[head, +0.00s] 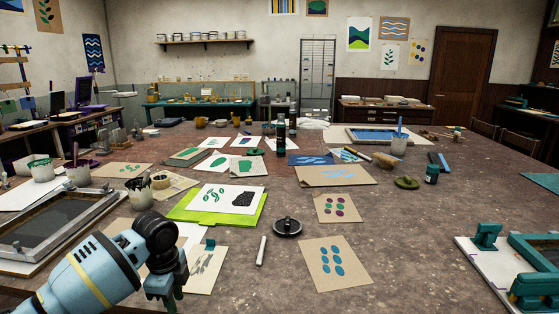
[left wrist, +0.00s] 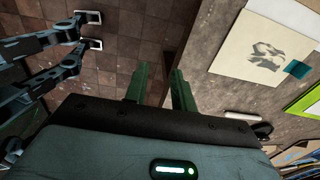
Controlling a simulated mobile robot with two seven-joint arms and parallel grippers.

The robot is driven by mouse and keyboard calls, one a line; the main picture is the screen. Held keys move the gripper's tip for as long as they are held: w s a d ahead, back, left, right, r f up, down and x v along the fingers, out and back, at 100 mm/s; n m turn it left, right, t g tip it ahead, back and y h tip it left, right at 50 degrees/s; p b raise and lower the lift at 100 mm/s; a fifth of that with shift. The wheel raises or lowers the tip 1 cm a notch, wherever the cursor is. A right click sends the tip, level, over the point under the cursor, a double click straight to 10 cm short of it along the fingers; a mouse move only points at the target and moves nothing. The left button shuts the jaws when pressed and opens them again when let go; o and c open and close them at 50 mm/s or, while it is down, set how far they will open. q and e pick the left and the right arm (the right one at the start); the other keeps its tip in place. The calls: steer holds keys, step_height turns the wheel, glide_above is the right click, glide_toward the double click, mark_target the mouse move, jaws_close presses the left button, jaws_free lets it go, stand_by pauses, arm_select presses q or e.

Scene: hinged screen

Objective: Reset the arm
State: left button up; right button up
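My left gripper (head: 166,292) hangs at the lower left in the head view, by the near edge of the table. In the left wrist view its two dark green fingers (left wrist: 158,80) stand apart with nothing between them, so it is open and empty. Tiled floor and the table edge show beyond the fingers. A card with a grey print (left wrist: 261,53) and a teal tab lies beside it on the table; the same card (head: 204,270) shows just right of the gripper in the head view. My right gripper is not seen in the head view.
A hinged screen with teal clamps (head: 487,236) stands at the right edge. A framed screen (head: 60,228) lies at the left, near my arm. A black round lid (head: 287,227) and a white stick (head: 261,251) lie mid-table. The front right-centre of the table (head: 410,255) is clear.

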arm_select(q)
steer(key=s+d+f+n+t+h, duration=0.2)
steer(key=s+d+f+n, duration=0.3)
steer(key=f, duration=0.5)
steer(key=s+d+f+n+t+h, duration=0.25)
steer(key=s+d+f, duration=0.4)
steer(key=f, duration=0.45)
steer(key=s+a+f+n+t+y, duration=0.1)
steer(key=s+a+n, duration=0.3)
steer(key=s, duration=0.5)
steer(key=s+a+f+n+t+y, duration=0.1)
steer(key=s+a+f+n+t, duration=0.1)
steer(key=s, duration=0.7)
steer(key=a+n+t, duration=0.1)
steer(key=a+n, duration=0.1)
steer(key=n, duration=0.1)
steer(key=shift+s+f+t+y, duration=0.25)
steer(key=shift+f+t+y, duration=0.1)
steer(key=shift+s+a, duration=0.1)
steer(key=shift+a, duration=0.05)
